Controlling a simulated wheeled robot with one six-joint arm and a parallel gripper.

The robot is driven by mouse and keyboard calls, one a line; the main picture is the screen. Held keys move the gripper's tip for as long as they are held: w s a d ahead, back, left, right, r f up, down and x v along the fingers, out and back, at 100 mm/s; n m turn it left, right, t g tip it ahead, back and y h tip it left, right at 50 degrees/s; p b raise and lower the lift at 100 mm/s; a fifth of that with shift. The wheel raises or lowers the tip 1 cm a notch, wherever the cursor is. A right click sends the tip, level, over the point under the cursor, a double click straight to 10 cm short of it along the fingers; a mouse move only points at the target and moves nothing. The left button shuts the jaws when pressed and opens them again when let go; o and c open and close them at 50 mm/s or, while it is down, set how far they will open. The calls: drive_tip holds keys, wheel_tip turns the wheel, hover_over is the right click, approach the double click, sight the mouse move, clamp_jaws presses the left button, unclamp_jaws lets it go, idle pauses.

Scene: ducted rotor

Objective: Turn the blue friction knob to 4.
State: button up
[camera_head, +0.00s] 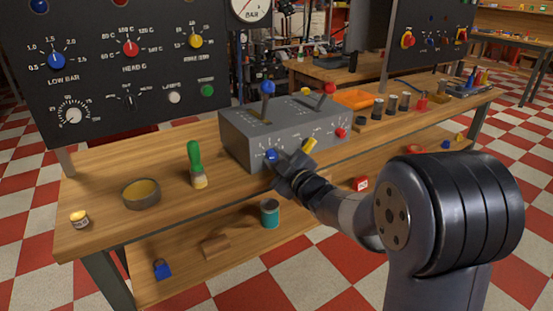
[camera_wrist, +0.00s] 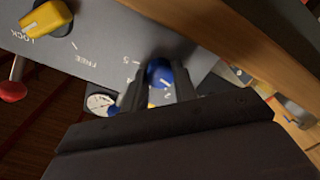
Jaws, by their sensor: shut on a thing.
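The blue friction knob (camera_head: 271,155) is on the front face of the grey control box (camera_head: 235,143), at its left end. In the wrist view the blue knob (camera_wrist: 159,74) sits between my two dark fingers. My gripper (camera_head: 284,167) is shut on this knob. A white pointer line shows on the knob.
The box carries a blue-topped lever (camera_head: 267,88), a red-topped lever (camera_head: 328,88) and a red knob (camera_head: 341,133). An orange tray (camera_head: 354,98) lies behind.

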drive_tip(key=m+p, duration=0.2)
drive_tip(key=m, duration=0.3)
drive_tip(key=shift+m+p, duration=0.3)
drive_tip(key=shift+p, duration=0.05)
drive_tip(key=m+p, duration=0.2)
drive_tip(key=m, duration=0.4)
drive_tip(key=shift+p, duration=0.4)
drive_tip(key=m+p, duration=0.2)
drive_tip(key=m, duration=0.3)
drive_tip(key=shift+m, duration=0.3)
drive_tip(key=m+p, duration=0.2)
drive_tip(key=m, duration=0.3)
drive_tip(key=shift+m, duration=0.4)
drive_tip(key=o, duration=1)
